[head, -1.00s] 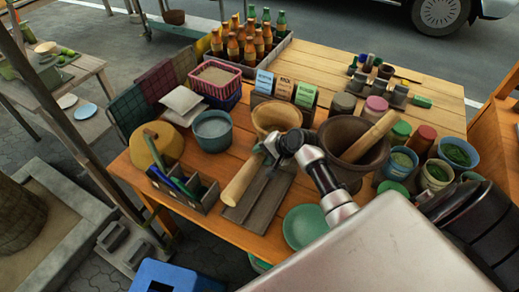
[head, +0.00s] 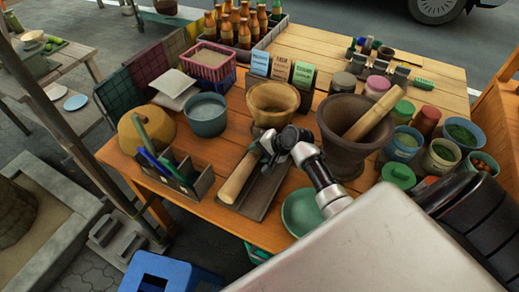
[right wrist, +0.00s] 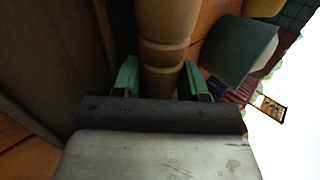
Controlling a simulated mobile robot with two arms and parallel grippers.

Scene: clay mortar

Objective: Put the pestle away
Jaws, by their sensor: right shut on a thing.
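My right gripper (head: 268,146) is shut on a light wooden pestle (head: 240,179), near its upper end. The pestle slants over the left side of a long dark tray (head: 265,190); I cannot tell whether it touches the tray. In the right wrist view, the pestle (right wrist: 165,25) with its ringed grooves sits between the green fingers of the gripper (right wrist: 160,80). A second wooden pestle (head: 370,117) leans in the large brown mortar (head: 345,150), to the right of the tray. My left gripper is not in view.
A box of pens (head: 180,175) stands left of the tray. A wooden bowl (head: 272,103) is behind it and a green plate (head: 300,212) to its right. Several jars and small pots crowd the right side. A blue stool (head: 165,272) stands below the table's front edge.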

